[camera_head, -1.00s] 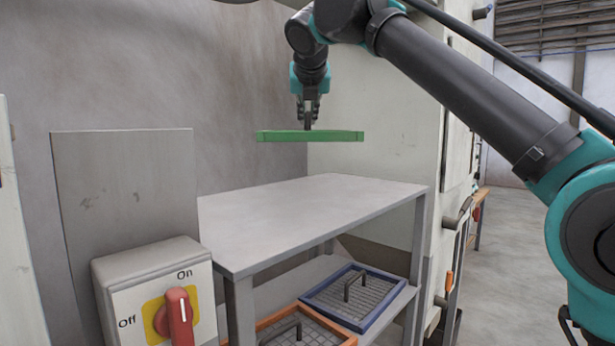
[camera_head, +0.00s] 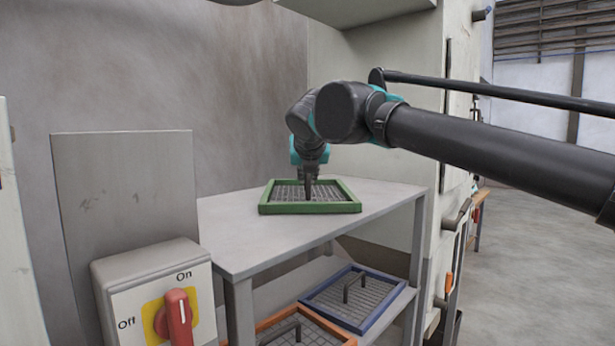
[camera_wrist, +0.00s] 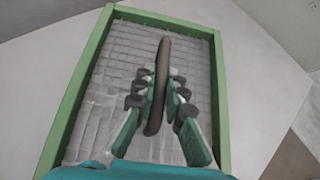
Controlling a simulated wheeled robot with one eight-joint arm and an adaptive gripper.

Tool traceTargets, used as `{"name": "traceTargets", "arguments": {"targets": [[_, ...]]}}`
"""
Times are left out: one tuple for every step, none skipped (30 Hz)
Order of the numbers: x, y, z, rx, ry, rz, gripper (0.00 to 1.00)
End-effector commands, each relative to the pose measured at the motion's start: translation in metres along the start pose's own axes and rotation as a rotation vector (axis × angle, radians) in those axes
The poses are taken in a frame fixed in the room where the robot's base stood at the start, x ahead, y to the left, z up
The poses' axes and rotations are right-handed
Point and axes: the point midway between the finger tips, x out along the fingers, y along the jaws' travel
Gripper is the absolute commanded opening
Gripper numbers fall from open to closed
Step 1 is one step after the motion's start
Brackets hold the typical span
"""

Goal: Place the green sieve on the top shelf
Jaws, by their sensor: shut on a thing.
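The green sieve (camera_head: 311,208) is at the top shelf (camera_head: 240,238), level and seemingly resting on its surface, towards the back. Any small gap under it cannot be told. My gripper (camera_head: 308,190) points down over the sieve's middle and is shut on its dark handle. In the wrist view the sieve's green frame (camera_wrist: 222,110) surrounds a wire mesh, and the handle (camera_wrist: 157,85) stands between the fingers of my gripper (camera_wrist: 163,95).
On the lower shelf lie a blue-framed sieve (camera_head: 358,298) and an orange-framed sieve (camera_head: 305,325). A switch box (camera_head: 155,290) with a red knob stands at the front left. The top shelf around the green sieve is clear.

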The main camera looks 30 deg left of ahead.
Motion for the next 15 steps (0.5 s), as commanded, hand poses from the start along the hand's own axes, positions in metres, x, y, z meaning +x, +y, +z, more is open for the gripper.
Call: {"name": "traceTargets", "arguments": {"targets": [[0.0005,-0.0001,-0.0008,0.000,-0.001,0.000,0.00],[0.0005,-0.0001,-0.0008,0.000,-0.001,0.000,0.00],[0.0005,0.0000,-0.0007,0.000,-0.001,0.000,0.00],[0.0004,0.0000,-0.0006,0.000,-0.001,0.000,0.00],[0.0004,0.0000,-0.0005,0.000,-0.001,0.000,0.00],[0.0004,0.0000,-0.0005,0.000,-0.001,0.000,0.00],[0.0004,0.0000,-0.0005,0.000,-0.001,0.000,0.00],[0.0005,0.0000,-0.0007,0.000,-0.001,0.000,0.00],[0.0009,0.0000,-0.0013,0.000,0.000,0.000,0.00],[0.0014,0.0000,-0.0019,0.000,0.000,0.000,0.00],[0.0018,0.0000,-0.0026,0.000,0.000,0.000,0.00],[0.0022,0.0001,-0.0029,0.000,0.000,0.000,0.13],[0.0021,0.0001,-0.0028,0.000,0.000,0.000,0.17],[0.0021,0.0001,-0.0028,0.000,0.000,0.000,0.20],[0.0021,0.0001,-0.0028,0.000,0.000,0.000,0.25]]}}
